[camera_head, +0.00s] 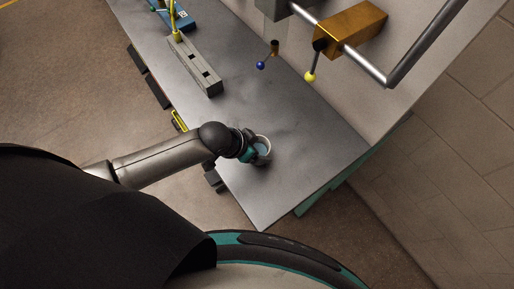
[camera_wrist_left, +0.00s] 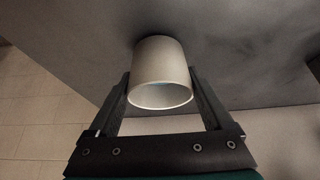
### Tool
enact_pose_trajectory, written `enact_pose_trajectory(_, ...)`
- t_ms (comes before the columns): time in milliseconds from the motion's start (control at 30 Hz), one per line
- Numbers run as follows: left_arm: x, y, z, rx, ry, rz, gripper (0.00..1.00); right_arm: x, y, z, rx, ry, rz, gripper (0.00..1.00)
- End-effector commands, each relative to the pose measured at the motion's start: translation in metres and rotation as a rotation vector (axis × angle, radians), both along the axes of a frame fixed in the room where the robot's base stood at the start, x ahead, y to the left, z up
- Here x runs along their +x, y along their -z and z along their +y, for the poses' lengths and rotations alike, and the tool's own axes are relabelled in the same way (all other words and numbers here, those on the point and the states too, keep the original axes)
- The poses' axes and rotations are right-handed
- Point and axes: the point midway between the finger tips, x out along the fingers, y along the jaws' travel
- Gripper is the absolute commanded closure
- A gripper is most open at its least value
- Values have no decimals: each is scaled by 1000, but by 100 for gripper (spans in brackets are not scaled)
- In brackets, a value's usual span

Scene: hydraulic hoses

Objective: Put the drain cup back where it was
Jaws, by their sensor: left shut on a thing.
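My left gripper (camera_head: 252,152) is at the cup's left side in the head view. In the left wrist view the cup (camera_wrist_left: 161,75) stands between the two fingers of my left gripper (camera_wrist_left: 160,88), which are shut on it from both sides. The cup's base is at or close to the bench surface; I cannot tell whether it touches. My right gripper is not in view.
The grey bench top (camera_head: 310,165) is bare around the cup. A grey slotted block (camera_head: 196,66) and a blue item (camera_head: 178,20) lie farther back. A brass valve block (camera_head: 349,30) on a pipe and levers with blue (camera_head: 261,65) and yellow (camera_head: 310,77) knobs are at the wall.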

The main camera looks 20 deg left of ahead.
Motion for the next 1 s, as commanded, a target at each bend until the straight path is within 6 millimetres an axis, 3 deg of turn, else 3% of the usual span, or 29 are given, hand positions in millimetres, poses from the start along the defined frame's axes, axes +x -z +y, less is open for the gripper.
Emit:
enact_pose_trajectory(400, 1, 6, 0, -1, 0, -2, 80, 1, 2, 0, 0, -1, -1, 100)
enact_pose_trajectory(433, 1, 6, 0, -1, 0, -2, 15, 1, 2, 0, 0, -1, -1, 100)
enact_pose_trajectory(567, 0, 5, 0, -1, 0, -2, 0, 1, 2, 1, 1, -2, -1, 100)
enact_pose_trajectory(833, 1, 4, 0, -1, 0, -2, 0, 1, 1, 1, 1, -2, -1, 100)
enact_pose_trajectory(1000, -4, -7, 3, 0, 1, -1, 0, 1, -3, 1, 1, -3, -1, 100)
